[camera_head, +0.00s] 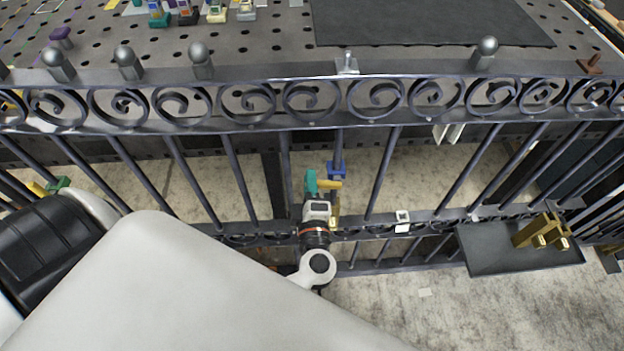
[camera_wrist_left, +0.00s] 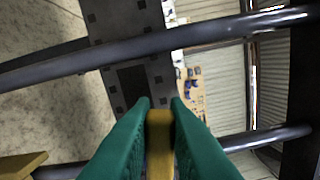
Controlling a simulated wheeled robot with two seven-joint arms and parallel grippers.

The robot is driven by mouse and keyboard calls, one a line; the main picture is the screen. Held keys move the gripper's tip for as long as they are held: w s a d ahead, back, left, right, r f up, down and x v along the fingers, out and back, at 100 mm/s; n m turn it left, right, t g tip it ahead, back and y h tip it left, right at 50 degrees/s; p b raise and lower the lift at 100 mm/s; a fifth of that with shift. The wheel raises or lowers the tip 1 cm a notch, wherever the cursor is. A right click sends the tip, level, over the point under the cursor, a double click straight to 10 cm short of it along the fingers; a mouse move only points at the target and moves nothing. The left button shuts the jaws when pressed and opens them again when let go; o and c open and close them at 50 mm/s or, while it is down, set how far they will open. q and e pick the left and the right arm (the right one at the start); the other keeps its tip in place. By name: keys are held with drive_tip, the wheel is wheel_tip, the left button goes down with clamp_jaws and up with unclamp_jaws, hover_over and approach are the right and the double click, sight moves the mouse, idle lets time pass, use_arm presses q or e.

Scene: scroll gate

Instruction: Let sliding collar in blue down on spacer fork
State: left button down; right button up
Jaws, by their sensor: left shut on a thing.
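The blue sliding collar (camera_head: 337,170) is around an upright bar of the scroll gate, above the lower rail. My left gripper (camera_head: 318,185), with teal fingers, is just left of and below the collar. It is shut on a yellow-ochre piece, which fills the gap between the fingers in the left wrist view (camera_wrist_left: 160,140). I cannot tell whether this piece belongs to the collar. A gold part (camera_head: 335,214), perhaps a spacer fork, shows beside the gripper below the collar, mostly hidden. Two-pronged gold forks (camera_head: 543,233) are on the dark tray. My right gripper is not in view.
The dark tray (camera_head: 490,255) hangs at the lower rail on the right. Gate bars (camera_head: 384,172) stand close on both sides of my gripper. Behind the top rail (camera_head: 270,75) is a perforated table (camera_head: 270,45) with a dark mat (camera_head: 430,22). A green collar (camera_head: 57,185) is at far left.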

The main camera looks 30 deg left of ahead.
use_arm(q)
drive_tip(key=shift+f+n, duration=0.1)
drive_tip(key=shift+n, duration=0.2)
drive_tip(key=c, duration=1.4)
unclamp_jaws()
drive_tip(key=b+v, duration=0.2)
drive_tip(key=v, duration=1)
